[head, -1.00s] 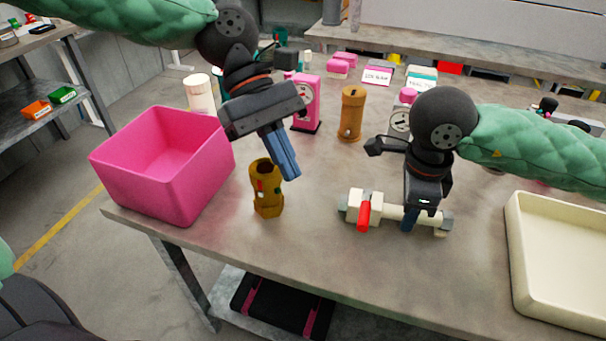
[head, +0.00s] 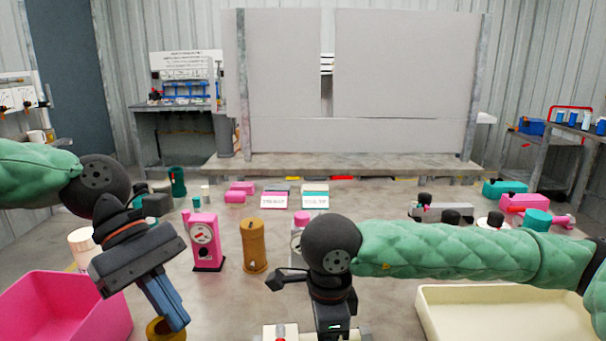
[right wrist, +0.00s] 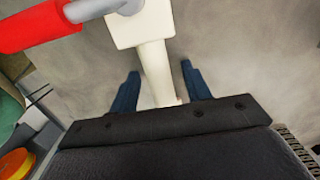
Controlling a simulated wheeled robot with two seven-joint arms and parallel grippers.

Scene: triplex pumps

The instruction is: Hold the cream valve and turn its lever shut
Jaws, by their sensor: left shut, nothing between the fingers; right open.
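The cream valve (head: 268,334) shows only at the bottom edge of the head view, mostly cut off, below my right gripper. In the right wrist view the valve's cream body (right wrist: 153,60) runs between the two blue fingers of my right gripper (right wrist: 160,90), with a gap on each side. Its red lever (right wrist: 38,27) lies at the upper left there, on a grey arm. My right gripper is open around the cream pipe part. My left gripper (head: 172,312) is shut and empty, pointing down above the mustard cylinder (head: 163,330) at the left.
A pink bin (head: 65,308) stands at the front left, and a cream tray (head: 500,312) at the front right. A pink pump unit (head: 206,243) and an orange-brown cylinder (head: 254,246) stand behind the grippers. Several coloured parts lie further back on the table.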

